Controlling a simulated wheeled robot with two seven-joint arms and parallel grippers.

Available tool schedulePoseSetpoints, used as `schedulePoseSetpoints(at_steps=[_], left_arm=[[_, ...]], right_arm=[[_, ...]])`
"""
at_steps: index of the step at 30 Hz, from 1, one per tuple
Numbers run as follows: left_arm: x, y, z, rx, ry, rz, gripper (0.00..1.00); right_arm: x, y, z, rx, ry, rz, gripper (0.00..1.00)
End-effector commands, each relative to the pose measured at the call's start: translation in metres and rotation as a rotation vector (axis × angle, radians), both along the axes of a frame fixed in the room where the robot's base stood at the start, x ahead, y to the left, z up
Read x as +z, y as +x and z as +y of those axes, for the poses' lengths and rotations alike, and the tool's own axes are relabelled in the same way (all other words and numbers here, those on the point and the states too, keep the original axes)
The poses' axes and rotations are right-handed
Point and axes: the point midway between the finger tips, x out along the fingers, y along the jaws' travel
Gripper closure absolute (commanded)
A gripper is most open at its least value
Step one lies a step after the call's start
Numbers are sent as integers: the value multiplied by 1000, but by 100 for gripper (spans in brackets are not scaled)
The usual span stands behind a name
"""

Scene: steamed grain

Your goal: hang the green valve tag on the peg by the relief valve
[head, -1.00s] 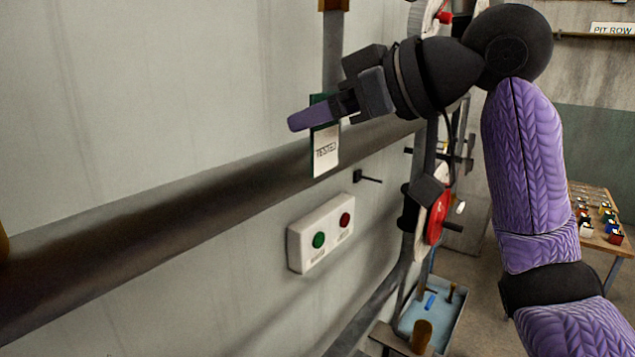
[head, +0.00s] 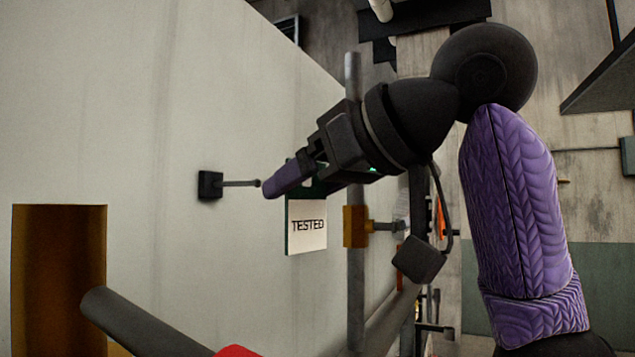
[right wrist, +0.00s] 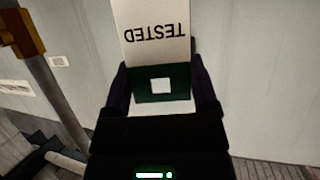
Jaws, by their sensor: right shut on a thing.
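My right gripper (head: 290,178) is shut on the green valve tag, gripping its upper green part. The tag (head: 306,228) hangs below the fingers with its white "TESTED" face toward the head camera. In the right wrist view, the tag's green end with a square hole (right wrist: 147,88) is between the fingers, and the lettering is upside down. A peg with a square black base (head: 210,185) sticks out from the wall, left of the gripper. In the picture the peg's tip is close to the purple fingertip; I cannot tell the gap in depth. My left gripper is not in view.
A vertical grey pipe (head: 354,285) with a yellow bracket (head: 355,227) stands just right of the tag. A brown-yellow box-like part (head: 60,275), a thick dark pipe (head: 140,322) and a red part (head: 236,351) are at the lower left. The wall above the peg is bare.

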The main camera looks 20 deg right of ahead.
Motion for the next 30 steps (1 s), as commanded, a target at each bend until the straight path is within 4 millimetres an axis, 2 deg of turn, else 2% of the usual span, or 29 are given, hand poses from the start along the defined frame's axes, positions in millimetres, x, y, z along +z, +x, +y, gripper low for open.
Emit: schedulePoseSetpoints(at_steps=[21,30], left_arm=[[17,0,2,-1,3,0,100],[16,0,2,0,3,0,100]], right_arm=[[-3,47,37,2,-1,1,83],[-7,59,46,1,0,0,83]])
